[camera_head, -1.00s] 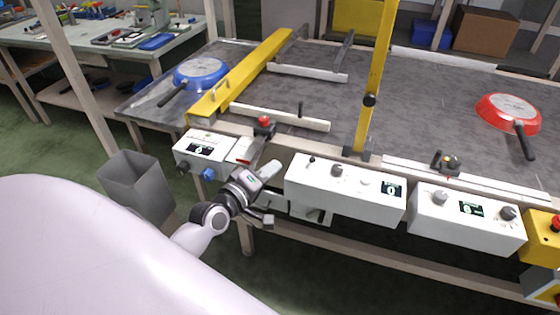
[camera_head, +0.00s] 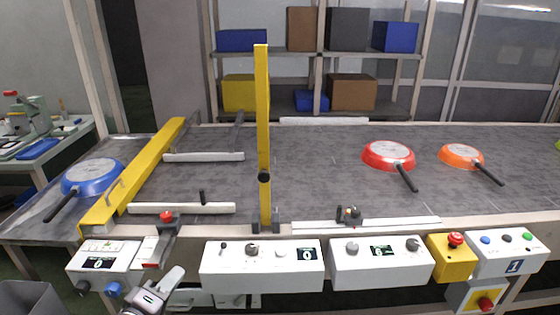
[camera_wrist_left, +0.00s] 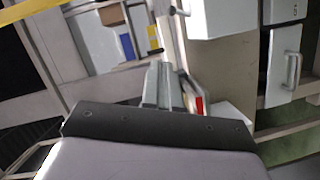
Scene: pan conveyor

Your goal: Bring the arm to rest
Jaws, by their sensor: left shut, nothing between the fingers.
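My left gripper (camera_head: 172,279) is at the bottom left of the head view, in front of the conveyor's near edge, just below the left control boxes. It is shut and empty. In the left wrist view its fingers (camera_wrist_left: 160,85) point up the picture, close together. Only the wrist end of my left arm shows in the head view. My right gripper is in neither view.
A white control box (camera_head: 262,267) hangs close to the right of the gripper, and another white box (camera_head: 103,258) is to its upper left. A blue pan (camera_head: 92,177), a red pan (camera_head: 388,155) and an orange pan (camera_head: 461,155) lie on the grey conveyor table (camera_head: 330,200).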

